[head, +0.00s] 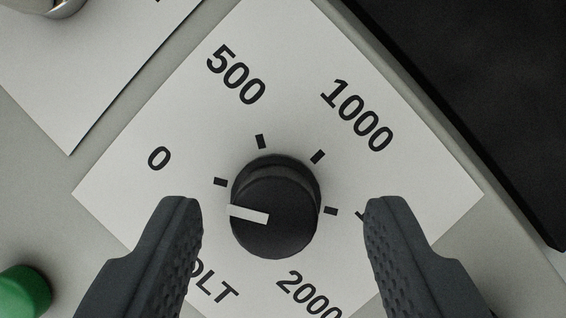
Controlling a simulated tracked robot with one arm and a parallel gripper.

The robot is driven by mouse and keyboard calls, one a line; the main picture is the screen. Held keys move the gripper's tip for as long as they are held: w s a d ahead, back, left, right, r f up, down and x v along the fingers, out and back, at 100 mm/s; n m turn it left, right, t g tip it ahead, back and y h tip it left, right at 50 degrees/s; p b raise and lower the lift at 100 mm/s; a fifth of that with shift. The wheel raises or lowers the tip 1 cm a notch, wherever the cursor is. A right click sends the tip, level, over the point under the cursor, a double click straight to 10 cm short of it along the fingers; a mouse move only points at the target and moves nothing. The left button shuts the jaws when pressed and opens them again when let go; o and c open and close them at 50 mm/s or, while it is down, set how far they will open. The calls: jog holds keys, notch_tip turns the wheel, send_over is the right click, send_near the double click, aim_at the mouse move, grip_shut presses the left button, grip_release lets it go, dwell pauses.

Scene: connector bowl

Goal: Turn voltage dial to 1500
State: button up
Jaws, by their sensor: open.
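The voltage dial (273,212) is a round black knob on a white label plate (130,182). Its white pointer line runs to the left edge of the knob, near the tick mark beside 0. The label reads 0, 500, 1000 and 2000 around the knob, with "OLT" at the bottom. The number beside the right-hand tick mark is mostly hidden behind my right finger. My gripper (283,212) is open, with one dark grey finger on each side of the dial. Clear gaps show between the fingers and the knob.
A green button (24,291) sits at the lower left. A second white label (70,100) and part of a metal ring-like piece (48,8) are at the upper left. A dark panel (480,80) fills the upper right. The surface around the label is light grey.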

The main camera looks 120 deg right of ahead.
jog(key=shift+w+a+f, duration=0.15)
jog(key=shift+a+f, duration=0.05)
jog(key=shift+f, duration=0.45)
